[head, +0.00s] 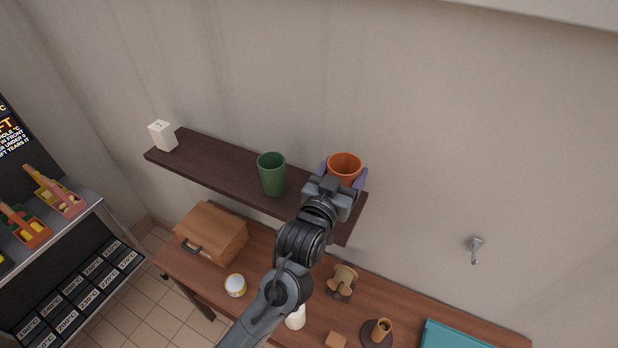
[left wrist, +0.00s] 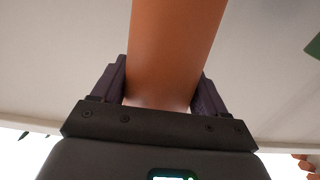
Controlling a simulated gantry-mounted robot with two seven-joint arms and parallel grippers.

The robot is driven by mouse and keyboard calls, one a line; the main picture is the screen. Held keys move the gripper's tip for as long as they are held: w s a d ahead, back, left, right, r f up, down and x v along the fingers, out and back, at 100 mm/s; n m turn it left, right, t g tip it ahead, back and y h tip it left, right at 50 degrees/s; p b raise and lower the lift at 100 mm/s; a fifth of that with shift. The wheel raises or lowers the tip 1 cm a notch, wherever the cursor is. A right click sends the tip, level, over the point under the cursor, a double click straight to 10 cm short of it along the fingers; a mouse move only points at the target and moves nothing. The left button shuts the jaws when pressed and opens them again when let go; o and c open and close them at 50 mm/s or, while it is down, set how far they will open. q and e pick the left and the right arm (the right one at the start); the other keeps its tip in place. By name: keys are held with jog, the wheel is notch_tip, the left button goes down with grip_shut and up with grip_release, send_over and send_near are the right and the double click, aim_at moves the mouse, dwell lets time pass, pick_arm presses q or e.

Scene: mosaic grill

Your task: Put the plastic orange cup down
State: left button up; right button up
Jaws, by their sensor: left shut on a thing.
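The orange plastic cup (head: 345,164) is upright at the right end of the dark wall shelf (head: 222,175) in the head view. My left gripper (head: 342,172) is shut on it, with a purple finger on each side. In the left wrist view, the orange cup (left wrist: 175,55) fills the space between the two fingers (left wrist: 160,95). The gripper hides the cup's lower part in the head view, so I cannot tell whether its base touches the shelf. My right gripper is not in view.
A green cup (head: 272,174) stands on the shelf to the left, and a white box (head: 162,135) stands at its far left end. Below is a wooden table (head: 262,240) with a wooden box (head: 212,233) and a jar (head: 235,285). A hook (head: 476,245) is on the wall.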

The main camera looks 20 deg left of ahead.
pick_arm(q)
jog(key=a+f, duration=0.2)
jog(key=w+a+f+p, duration=0.1)
jog(key=a+f, duration=0.1)
jog(key=f, duration=0.1)
jog(key=w+a+f+p, duration=0.1)
jog(key=a+f, duration=0.1)
jog(key=shift+a+f, duration=0.15)
jog(key=shift+a, duration=0.1)
jog(key=shift+f, duration=0.4)
jog(key=shift+f, duration=0.15)
jog(key=o, duration=1.1)
jog(key=shift+s+r, duration=0.1)
jog(key=shift+r, duration=0.1)
